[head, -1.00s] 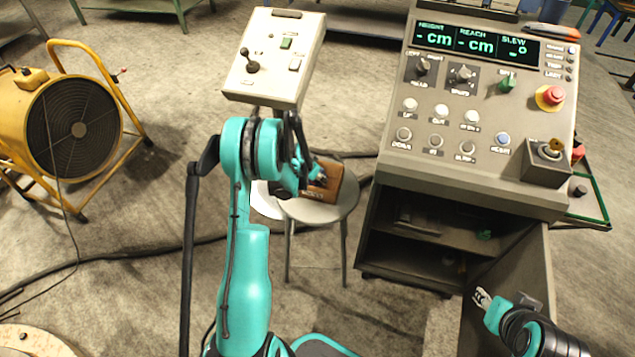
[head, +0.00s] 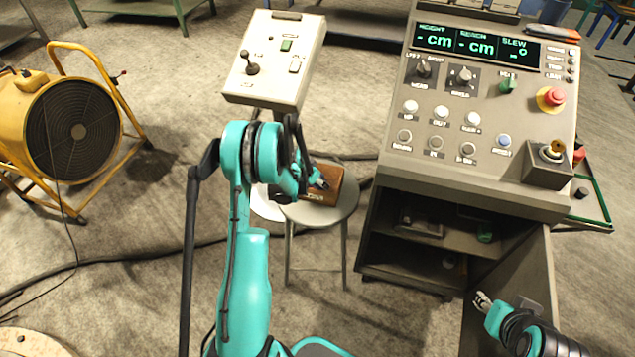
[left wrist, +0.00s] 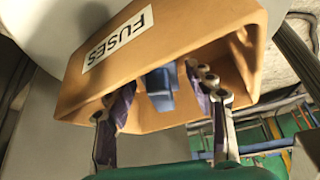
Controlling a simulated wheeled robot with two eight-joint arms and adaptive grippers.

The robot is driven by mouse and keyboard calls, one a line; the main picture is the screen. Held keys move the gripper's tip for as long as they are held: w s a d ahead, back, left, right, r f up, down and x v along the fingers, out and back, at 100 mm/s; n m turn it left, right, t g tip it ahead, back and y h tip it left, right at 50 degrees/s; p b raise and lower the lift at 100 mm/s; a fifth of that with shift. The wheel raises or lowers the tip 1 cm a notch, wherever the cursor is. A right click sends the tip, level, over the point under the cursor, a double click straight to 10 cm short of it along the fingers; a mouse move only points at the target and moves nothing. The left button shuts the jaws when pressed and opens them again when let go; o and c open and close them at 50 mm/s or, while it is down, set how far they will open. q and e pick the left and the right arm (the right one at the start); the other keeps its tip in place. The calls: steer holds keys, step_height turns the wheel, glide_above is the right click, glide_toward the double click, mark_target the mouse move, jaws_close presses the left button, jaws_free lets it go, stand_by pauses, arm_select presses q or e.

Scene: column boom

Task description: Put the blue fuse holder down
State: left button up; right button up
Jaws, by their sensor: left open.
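The tan fuse box (left wrist: 175,50), labelled FUSES, has its open side toward my left gripper. In the head view the box (head: 330,183) rests on a round grey stool. The blue fuse holder (left wrist: 158,90) is inside the box, and its lower end shows between my left fingers. My left gripper (left wrist: 165,105) is open, with its fingers reaching into the box on either side of the holder, apart from it. In the head view the arm hides the holder. My right gripper (head: 483,300) is at the lower right, near the open cabinet door; its finger gap is too small to judge.
The stool's seat (head: 305,214) has a little bare room in front of the box. A control console (head: 470,170) with an open cabinet stands right. A pendant panel (head: 275,60) stands behind the arm. A yellow fan (head: 70,125) is at the left, and cables cross the floor.

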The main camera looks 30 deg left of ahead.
arm_select(q)
steer(key=d+p+v, duration=0.1)
steer(key=p+v, duration=0.3)
steer(key=v, duration=0.6)
steer(key=s+d+r, duration=0.4)
steer(key=d+r, duration=0.2)
steer(key=r, duration=0.3)
steer(key=s+d+r, duration=0.5)
steer(key=d+r, duration=0.1)
steer(key=r, duration=0.3)
steer(key=s+d+r, duration=0.1)
steer(key=s+d, duration=0.3)
steer(key=s, duration=0.3)
steer(key=s+d+r+n+t, duration=0.1)
steer(key=s+d+r, duration=0.1)
steer(key=s+d, duration=0.3)
steer(key=s, duration=0.2)
steer(key=shift+s+r+n+y, duration=0.25)
steer(key=shift+s+n+y, duration=0.05)
steer(key=shift+y, duration=0.1)
